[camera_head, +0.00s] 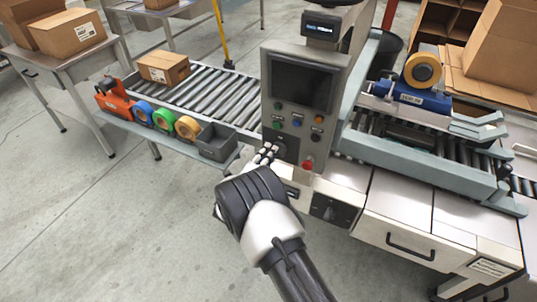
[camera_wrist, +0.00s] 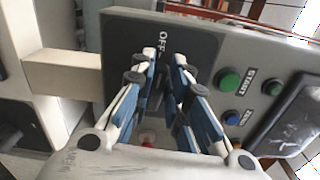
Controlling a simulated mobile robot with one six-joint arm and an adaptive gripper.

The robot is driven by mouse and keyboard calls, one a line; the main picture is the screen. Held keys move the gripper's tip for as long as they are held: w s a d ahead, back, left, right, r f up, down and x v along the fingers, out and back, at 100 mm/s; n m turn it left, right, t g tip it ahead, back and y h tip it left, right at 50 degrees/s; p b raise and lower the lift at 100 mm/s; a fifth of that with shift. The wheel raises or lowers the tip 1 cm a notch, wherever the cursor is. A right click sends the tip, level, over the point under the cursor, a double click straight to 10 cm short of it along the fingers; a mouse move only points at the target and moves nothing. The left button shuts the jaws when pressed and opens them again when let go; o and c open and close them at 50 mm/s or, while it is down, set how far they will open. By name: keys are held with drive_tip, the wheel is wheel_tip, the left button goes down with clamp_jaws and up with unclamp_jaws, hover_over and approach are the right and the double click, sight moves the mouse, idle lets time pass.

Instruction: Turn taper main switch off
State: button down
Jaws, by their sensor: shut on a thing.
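The taper's grey control panel (camera_head: 304,125) stands in the middle of the head view, with a dark screen above several coloured buttons. My gripper (camera_head: 268,153) reaches its lower left part. In the wrist view, the black switch plate (camera_wrist: 204,45) carries a white OFF label (camera_wrist: 162,42) at its upper part. My gripper (camera_wrist: 165,66) is shut on the main switch handle in front of this plate. The fingers hide most of the handle, so its exact angle cannot be told.
A green START button (camera_wrist: 228,80) and a blue button (camera_wrist: 232,117) lie just right of the fingers. A red knob (camera_head: 307,164) sits below right of my gripper. Floor at left front is clear.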

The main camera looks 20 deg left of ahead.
drive_tip(key=shift+f+n, duration=0.1)
drive_tip(key=shift+n, duration=0.5)
drive_tip(key=c, duration=1.6)
unclamp_jaws()
drive_tip(key=shift+o, duration=0.2)
drive_tip(key=shift+s, duration=0.1)
drive_tip(key=s, duration=1.1)
drive_tip(key=shift+s+a, duration=0.4)
drive_tip(key=shift+a, duration=0.05)
